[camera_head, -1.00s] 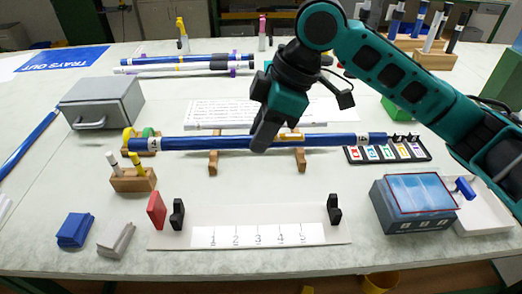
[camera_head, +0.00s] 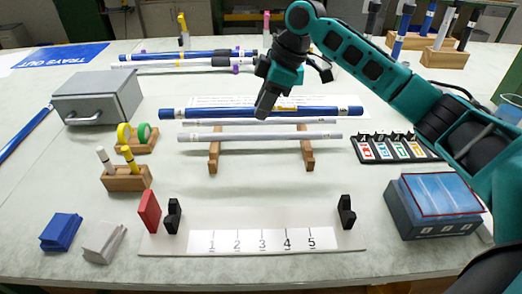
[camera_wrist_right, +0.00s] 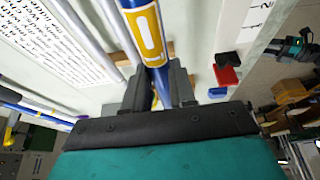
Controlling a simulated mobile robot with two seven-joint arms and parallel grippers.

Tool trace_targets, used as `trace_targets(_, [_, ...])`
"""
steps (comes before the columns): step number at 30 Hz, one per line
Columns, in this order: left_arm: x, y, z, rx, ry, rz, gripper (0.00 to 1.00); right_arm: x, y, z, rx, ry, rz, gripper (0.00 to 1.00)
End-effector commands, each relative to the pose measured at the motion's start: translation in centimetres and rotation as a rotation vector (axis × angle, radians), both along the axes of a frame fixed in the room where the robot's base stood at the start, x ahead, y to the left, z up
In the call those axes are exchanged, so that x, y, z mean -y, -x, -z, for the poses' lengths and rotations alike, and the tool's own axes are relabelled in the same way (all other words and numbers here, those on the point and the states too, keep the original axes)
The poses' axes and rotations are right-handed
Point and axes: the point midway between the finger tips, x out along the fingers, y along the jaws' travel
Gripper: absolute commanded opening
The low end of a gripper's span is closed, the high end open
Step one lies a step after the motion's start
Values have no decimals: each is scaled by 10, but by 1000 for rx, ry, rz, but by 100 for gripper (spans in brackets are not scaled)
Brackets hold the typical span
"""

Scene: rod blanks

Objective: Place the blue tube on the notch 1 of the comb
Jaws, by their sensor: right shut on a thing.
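In the right wrist view the tube (camera_wrist_right: 146,32) runs between my right gripper's fingers (camera_wrist_right: 155,95). A long white board (camera_head: 180,241) with numbers 1 to 5 and black end posts lies in front. My left gripper is out of view.
Pale tubes (camera_head: 225,137) lie on two wooden stands (camera_head: 308,155), below the blue tube in the picture. A grey-blue box (camera_head: 430,215) stands front right, a grey drawer box (camera_head: 98,97) at left. Tape rolls and markers stand in wooden holders at left.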

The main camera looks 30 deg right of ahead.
Motion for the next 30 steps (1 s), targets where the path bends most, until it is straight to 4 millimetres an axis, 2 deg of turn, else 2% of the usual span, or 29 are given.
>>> trace_targets(1, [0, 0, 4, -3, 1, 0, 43, 0, 1, 18, -5, 0, -1, 0])
trace_targets(6, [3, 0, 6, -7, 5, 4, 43, 0, 1, 53, -2, 0, 0, 0])
trace_targets(14, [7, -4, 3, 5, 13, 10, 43, 0, 0, 76, -1, -1, 1, 0])
trace_targets(21, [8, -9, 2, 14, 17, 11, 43, 0, 1, 117, -1, -1, 1, 0])
trace_targets(24, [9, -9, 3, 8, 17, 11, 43, 0, 0, 123, 1, 1, -1, 0])
trace_targets(30, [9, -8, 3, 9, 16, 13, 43, 0, 0, 124, 2, 0, -1, 0])
